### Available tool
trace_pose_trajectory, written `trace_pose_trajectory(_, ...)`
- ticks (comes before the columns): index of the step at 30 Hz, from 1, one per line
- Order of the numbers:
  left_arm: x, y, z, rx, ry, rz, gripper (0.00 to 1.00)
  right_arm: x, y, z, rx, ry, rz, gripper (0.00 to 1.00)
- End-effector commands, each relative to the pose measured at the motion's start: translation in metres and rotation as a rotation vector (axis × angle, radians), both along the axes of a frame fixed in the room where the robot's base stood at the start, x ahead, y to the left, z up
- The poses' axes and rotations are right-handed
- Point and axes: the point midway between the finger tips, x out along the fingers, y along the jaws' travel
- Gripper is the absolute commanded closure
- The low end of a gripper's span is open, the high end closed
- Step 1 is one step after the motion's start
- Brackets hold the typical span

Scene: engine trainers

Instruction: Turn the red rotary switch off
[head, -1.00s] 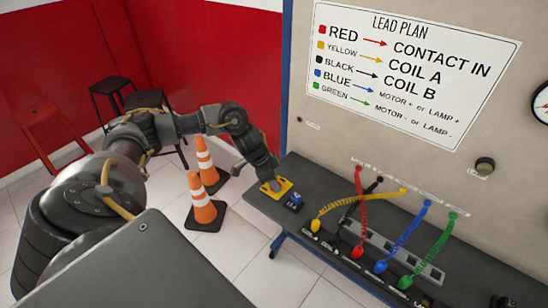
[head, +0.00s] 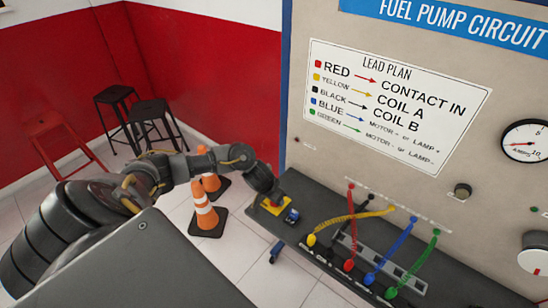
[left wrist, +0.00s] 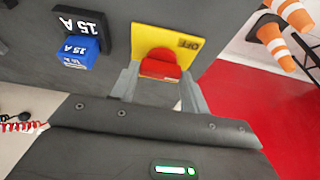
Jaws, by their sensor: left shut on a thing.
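The red rotary switch (left wrist: 160,68) shows in the left wrist view on a yellow plate (left wrist: 185,35) marked "OFF". The plate also shows at the left end of the bench in the head view (head: 277,208), where my gripper largely covers the switch. My left gripper (left wrist: 160,85) has one finger on each side of the red knob and is shut on it. In the head view my left gripper (head: 270,195) reaches down onto the plate. My right gripper is in neither view.
A blue 15 A block (left wrist: 82,47) sits close beside the plate. Coiled leads in yellow (head: 355,217), red (head: 350,225), blue (head: 392,250) and green (head: 415,262) cross the bench (head: 330,200). Traffic cones (head: 207,215) and stools (head: 155,115) stand on the floor behind my arm.

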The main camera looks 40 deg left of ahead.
Motion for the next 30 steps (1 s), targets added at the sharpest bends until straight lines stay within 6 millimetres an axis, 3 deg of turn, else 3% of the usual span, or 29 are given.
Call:
trace_pose_trajectory(17, 0.0004, 0.0003, 0.0002, 0.000, -0.001, 0.034, 0.77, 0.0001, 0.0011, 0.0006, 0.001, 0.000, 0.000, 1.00)
trace_pose_trajectory(18, 0.0004, 0.0003, 0.0002, 0.000, -0.001, 0.034, 0.52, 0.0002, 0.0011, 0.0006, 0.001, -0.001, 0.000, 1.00)
trace_pose_trajectory(22, 0.0003, 0.0001, 0.0001, 0.000, 0.000, 0.032, 0.35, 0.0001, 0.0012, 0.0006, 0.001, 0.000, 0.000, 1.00)
trace_pose_trajectory(30, 0.0002, -0.0001, 0.0004, 0.000, 0.000, 0.031, 0.33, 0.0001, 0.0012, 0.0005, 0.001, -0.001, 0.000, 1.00)
